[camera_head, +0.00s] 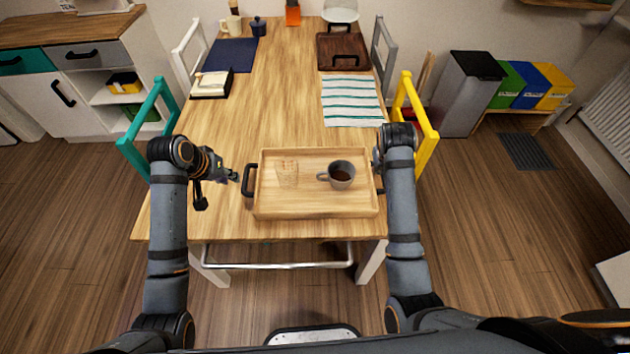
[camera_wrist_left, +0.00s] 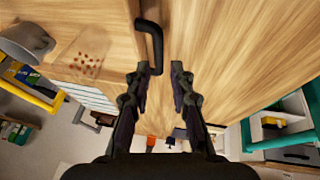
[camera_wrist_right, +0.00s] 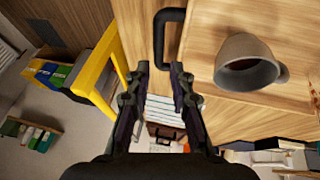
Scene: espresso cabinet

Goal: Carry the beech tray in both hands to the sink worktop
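The beech tray (camera_head: 300,208) lies on the wooden table near its front edge, with a dark handle at each end. A grey cup of dark liquid (camera_head: 342,175) and a pale, see-through item with brown bits (camera_head: 287,173) are on it. My left gripper (camera_head: 234,176) is open just left of the left handle (camera_head: 249,180); in the left wrist view this handle (camera_wrist_left: 152,42) lies just ahead of the fingertips, toward one finger. My right gripper (camera_wrist_right: 160,70) is open, with the right handle (camera_wrist_right: 160,35) just ahead between its fingers. The arm mostly hides it in the head view.
A striped cloth (camera_head: 352,101), a brown tray (camera_head: 343,52) and a dark blue mat (camera_head: 230,55) lie farther back. Teal (camera_head: 150,120) and yellow (camera_head: 420,115) chairs flank the table. A wood-topped cabinet (camera_head: 70,32) stands at back left, bins (camera_head: 468,90) at right. No sink is recognisable.

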